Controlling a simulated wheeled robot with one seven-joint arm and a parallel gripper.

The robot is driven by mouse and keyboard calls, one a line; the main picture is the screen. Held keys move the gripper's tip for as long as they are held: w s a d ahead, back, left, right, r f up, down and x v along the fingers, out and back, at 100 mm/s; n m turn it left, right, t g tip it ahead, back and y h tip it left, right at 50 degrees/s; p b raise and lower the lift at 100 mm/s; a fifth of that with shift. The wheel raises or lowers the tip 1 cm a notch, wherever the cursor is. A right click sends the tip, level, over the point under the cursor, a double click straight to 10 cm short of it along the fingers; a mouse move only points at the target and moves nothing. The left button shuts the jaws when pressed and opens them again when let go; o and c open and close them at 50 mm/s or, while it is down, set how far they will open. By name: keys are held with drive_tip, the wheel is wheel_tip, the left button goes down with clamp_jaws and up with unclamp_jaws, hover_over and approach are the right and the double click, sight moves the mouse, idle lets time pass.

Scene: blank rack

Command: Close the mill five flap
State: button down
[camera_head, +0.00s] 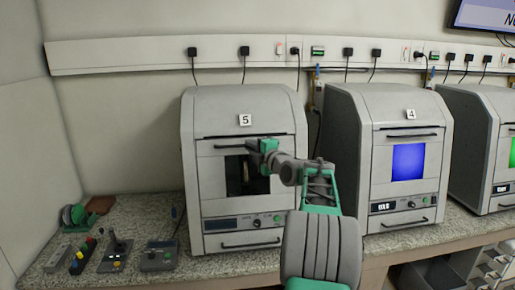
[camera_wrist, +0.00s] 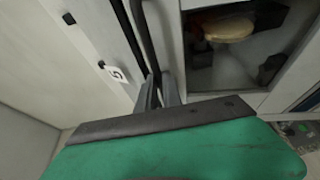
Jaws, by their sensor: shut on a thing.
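Mill five (camera_head: 190,150) is the grey box at the left of the row, with a "5" label (camera_head: 245,120) on its upper front; the label also shows in the wrist view (camera_wrist: 116,73). The flap's dark bar handle (camera_head: 229,146) runs across the upper front. My gripper (camera_head: 252,146) is at this handle, right of its middle, and shut on it. In the wrist view the fingers (camera_wrist: 160,88) meet the dark bar. Below, the dark chamber (camera_head: 236,176) is visible, and the wrist view shows a pale round thing (camera_wrist: 229,28) inside. My arm hides part of the front; the flap's exact angle is unclear.
Mill four (camera_head: 347,150) stands close on the right with a blue window, and another mill (camera_head: 470,140) is beyond it. Control boxes and a joystick (camera_head: 115,250) lie on the speckled counter (camera_head: 140,212) at left. A socket rail (camera_head: 140,55) runs along the wall.

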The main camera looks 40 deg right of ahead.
drive_tip(key=c, duration=1.8)
unclamp_jaws()
drive_tip(key=shift+w, duration=0.15)
drive_tip(key=shift+o, duration=1.4)
drive_tip(key=shift+d, duration=0.1)
drive_tip(key=s+a+b, duration=0.1)
drive_tip(key=s+b, duration=0.2)
drive_tip(key=s, duration=0.5)
drive_tip(key=shift+r, duration=0.15)
